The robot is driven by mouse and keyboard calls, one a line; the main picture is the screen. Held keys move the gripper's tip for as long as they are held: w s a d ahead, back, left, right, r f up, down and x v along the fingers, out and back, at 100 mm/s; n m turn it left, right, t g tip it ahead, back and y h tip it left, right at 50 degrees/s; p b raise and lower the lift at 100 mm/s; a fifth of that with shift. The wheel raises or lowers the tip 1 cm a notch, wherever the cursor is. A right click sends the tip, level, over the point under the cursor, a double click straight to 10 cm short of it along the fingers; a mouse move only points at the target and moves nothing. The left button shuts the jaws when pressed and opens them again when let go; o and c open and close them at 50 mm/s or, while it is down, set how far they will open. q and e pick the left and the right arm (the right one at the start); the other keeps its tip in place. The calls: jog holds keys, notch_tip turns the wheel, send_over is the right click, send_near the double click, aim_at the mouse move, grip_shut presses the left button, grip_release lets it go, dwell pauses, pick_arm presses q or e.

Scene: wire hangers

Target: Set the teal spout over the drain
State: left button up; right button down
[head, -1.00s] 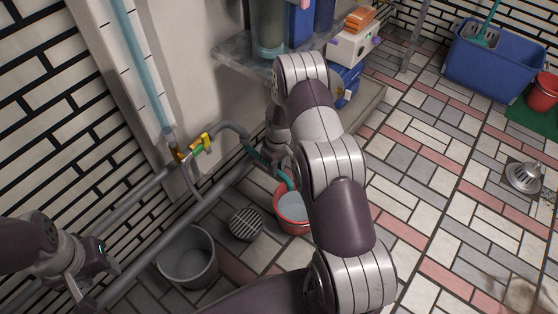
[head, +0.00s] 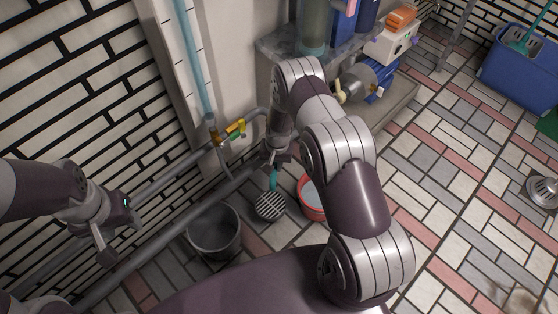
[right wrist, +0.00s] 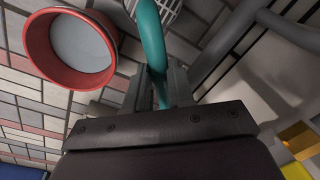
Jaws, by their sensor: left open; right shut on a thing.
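The teal spout (head: 273,180) hangs below my right gripper (head: 277,158) in the head view, its lower end at the far edge of the round slatted drain (head: 270,206). In the right wrist view my right gripper (right wrist: 158,88) is shut on the teal spout (right wrist: 152,42), which runs between the fingers and out of the top edge. Part of the drain (right wrist: 168,8) shows beside it there. The spout's height above the drain is hard to tell. My left gripper (head: 117,246) is open and empty by the wall pipes at the left.
A red bucket (head: 306,207) with pale contents stands right of the drain. A grey bucket (head: 214,234) stands left of it. Grey pipes (head: 160,232) run along the wall, with a yellow valve (head: 235,128) above. A grey shelf (head: 276,46) overhangs behind my right arm.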

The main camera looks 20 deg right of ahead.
jog(key=shift+w+a+m, duration=0.25)
jog(key=shift+a+m, duration=0.05)
jog(key=shift+a, duration=0.05)
dwell(0.3)
jog(key=c, duration=1)
grip_release()
jog(key=shift+s+d+r+p, duration=0.1)
jog(key=shift+r+p, duration=0.9)
jog(key=shift+r, duration=1.1)
jog(key=shift+s+d+r+p, duration=0.15)
jog(key=shift+r+p, duration=0.85)
jog(key=shift+r, duration=1.15)
jog(key=shift+w+d+r+p, duration=0.1)
jog(key=shift+r+p, duration=0.9)
jog(key=shift+r, duration=1.1)
